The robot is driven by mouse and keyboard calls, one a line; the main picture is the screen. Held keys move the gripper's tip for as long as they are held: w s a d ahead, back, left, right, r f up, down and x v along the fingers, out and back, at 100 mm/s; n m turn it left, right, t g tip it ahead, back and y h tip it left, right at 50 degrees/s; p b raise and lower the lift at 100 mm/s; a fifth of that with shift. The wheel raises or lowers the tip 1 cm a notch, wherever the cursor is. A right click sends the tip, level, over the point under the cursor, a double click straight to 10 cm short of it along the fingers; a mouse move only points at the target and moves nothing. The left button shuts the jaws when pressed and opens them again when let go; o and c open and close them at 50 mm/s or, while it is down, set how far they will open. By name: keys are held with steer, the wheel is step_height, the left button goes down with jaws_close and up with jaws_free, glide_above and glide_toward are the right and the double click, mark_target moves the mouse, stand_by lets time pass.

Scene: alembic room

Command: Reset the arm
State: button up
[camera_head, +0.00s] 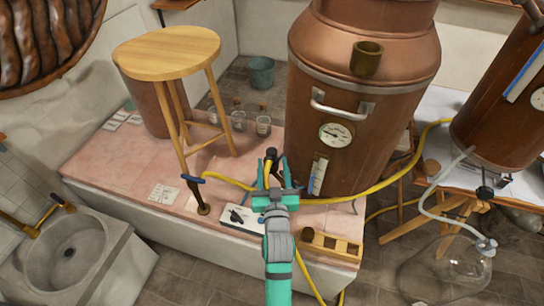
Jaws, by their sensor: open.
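My gripper (268,176) is open, in front of the lower left of the large copper still (300,120). It is at the end of my teal and grey arm, which reaches up from the bottom of the picture. A dark fitting shows just behind the fingers; I cannot tell whether they touch it. I see nothing held between the fingers. A white control box (240,217) with dark knobs sits to the left of the wrist, partly hidden by it.
A wooden stool (167,50) stands on the pink tiled platform (110,165). Several glass jars stand behind it. A yellow hose (343,198) runs beside my gripper. A wooden rack (331,245) lies at the platform's front edge. A stone sink (80,255) is at lower left, a glass flask (440,275) at lower right.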

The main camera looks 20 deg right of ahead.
steer(key=shift+s+a, duration=0.15)
steer(key=shift+s, duration=0.45)
steer(key=s+a+f+y, duration=0.1)
steer(key=s+a+f, duration=0.2)
steer(key=s, duration=0.3)
steer(key=s+a+f+n+g, duration=0.1)
steer(key=s+a+f, duration=0.25)
steer(key=s, duration=0.35)
steer(key=s+a+f+y, duration=0.1)
steer(key=s+a+f, duration=0.25)
steer(key=s, duration=0.25)
steer(key=s+a+r+n+y, duration=0.1)
steer(key=s+a, duration=0.1)
steer(key=s, duration=0.7)
steer(key=s+a+r+g+y, duration=0.1)
steer(key=s+a+r, duration=0.1)
steer(key=s, duration=0.8)
steer(key=shift+s+a+n, duration=0.3)
steer(key=shift+a+n, duration=0.1)
steer(key=shift+a, duration=0.4)
steer(key=shift+w, duration=0.1)
